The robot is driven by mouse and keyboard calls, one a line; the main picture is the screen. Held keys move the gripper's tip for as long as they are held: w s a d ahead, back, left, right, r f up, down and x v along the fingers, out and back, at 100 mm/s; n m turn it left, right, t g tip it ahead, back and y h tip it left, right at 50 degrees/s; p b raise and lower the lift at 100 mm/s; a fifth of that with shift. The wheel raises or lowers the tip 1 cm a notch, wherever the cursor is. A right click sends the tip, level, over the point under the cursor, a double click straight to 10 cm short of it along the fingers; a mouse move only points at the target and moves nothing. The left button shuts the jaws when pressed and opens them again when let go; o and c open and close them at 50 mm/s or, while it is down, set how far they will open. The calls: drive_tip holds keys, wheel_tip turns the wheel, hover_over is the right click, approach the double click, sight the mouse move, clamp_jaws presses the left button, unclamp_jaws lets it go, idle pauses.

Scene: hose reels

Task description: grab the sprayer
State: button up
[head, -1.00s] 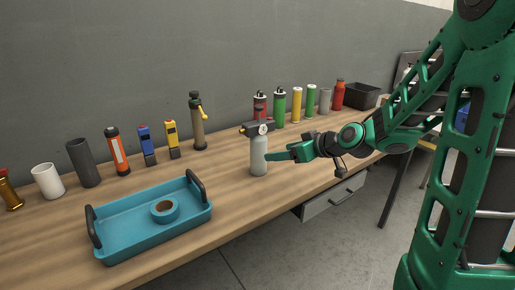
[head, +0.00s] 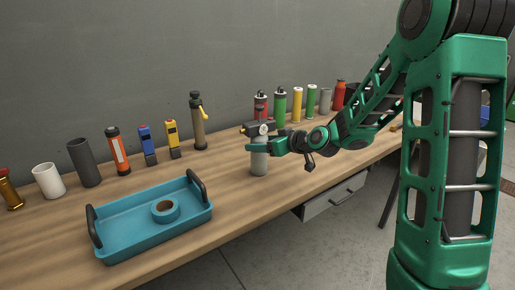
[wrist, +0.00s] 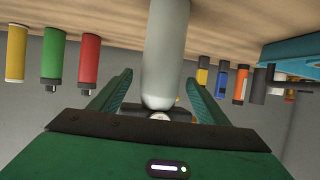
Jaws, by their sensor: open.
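The sprayer (head: 259,160) is a pale grey bottle with a dark trigger head and a round gauge. It stands upright on the wooden bench, right of the blue tray. My gripper (head: 258,146) is at the sprayer's upper body, just below its head, coming from the right. In the wrist view the sprayer (wrist: 165,50) appears upside down between the two green fingers of my gripper (wrist: 160,88). The fingers are apart, with a gap visible on each side of the bottle. The sprayer's head is partly hidden behind my gripper's body there.
The blue tray (head: 123,252) with a roll of tape (head: 165,211) lies left on the bench (head: 240,202). Flashlights, cups and a lantern-like tool (head: 197,122) line the back left. Several coloured canisters (head: 280,106) stand behind my arm. Bench around the sprayer's base is clear.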

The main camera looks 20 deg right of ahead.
drive_tip(key=shift+x, duration=1.15)
drive_tip(key=shift+c, duration=0.5)
drive_tip(key=c, duration=1.3)
drive_tip(key=shift+r, duration=0.15)
